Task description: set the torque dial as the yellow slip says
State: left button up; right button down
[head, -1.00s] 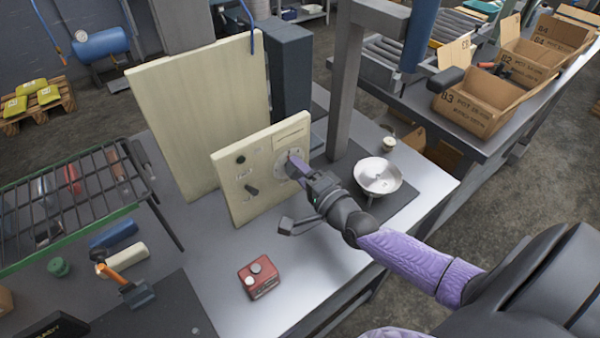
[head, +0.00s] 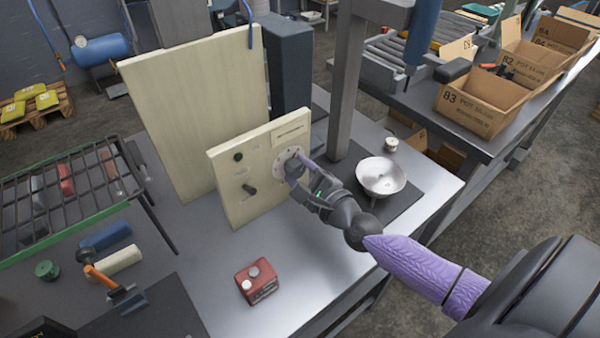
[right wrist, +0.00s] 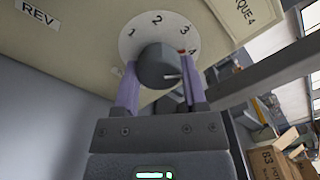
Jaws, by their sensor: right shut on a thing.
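The cream panel (head: 232,190) stands upright on the bench and carries a white numbered dial plate (right wrist: 128,42) with a round grey knob (right wrist: 156,62). In the right wrist view the numbers 1 to 4 show, and a white line on the knob points right, roughly toward the 4 side; its exact setting is unclear. My right gripper (head: 293,170) is shut on the knob, one purple finger on each side. A pale yellowish slip (right wrist: 256,14) above the dial shows "QUE 4", its left part cut off; it also shows in the head view (head: 291,134). My left gripper is out of view.
The panel also has a black knob (head: 238,157) and a dark lever (head: 249,189). A metal dish (head: 381,177) stands right of my gripper, near a grey post (head: 345,95). A red box (head: 257,281) sits in front. Bench between box and panel is clear.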

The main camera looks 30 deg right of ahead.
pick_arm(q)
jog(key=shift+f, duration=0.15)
pick_arm(e)
jog(key=shift+f+m, duration=0.1)
jog(key=shift+m, duration=0.3)
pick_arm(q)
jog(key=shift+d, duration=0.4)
pick_arm(e)
jog(key=shift+c, duration=0.7)
grip_release()
jog(key=shift+s, duration=0.15)
pick_arm(q)
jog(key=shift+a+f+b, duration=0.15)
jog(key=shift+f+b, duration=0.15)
jog(key=shift+b, duration=0.1)
pick_arm(e)
jog(key=s, duration=0.9)
jog(key=shift+s+d, duration=0.3)
jog(key=shift+d, duration=0.05)
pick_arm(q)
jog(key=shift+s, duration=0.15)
pick_arm(e)
jog(key=shift+s, duration=0.1)
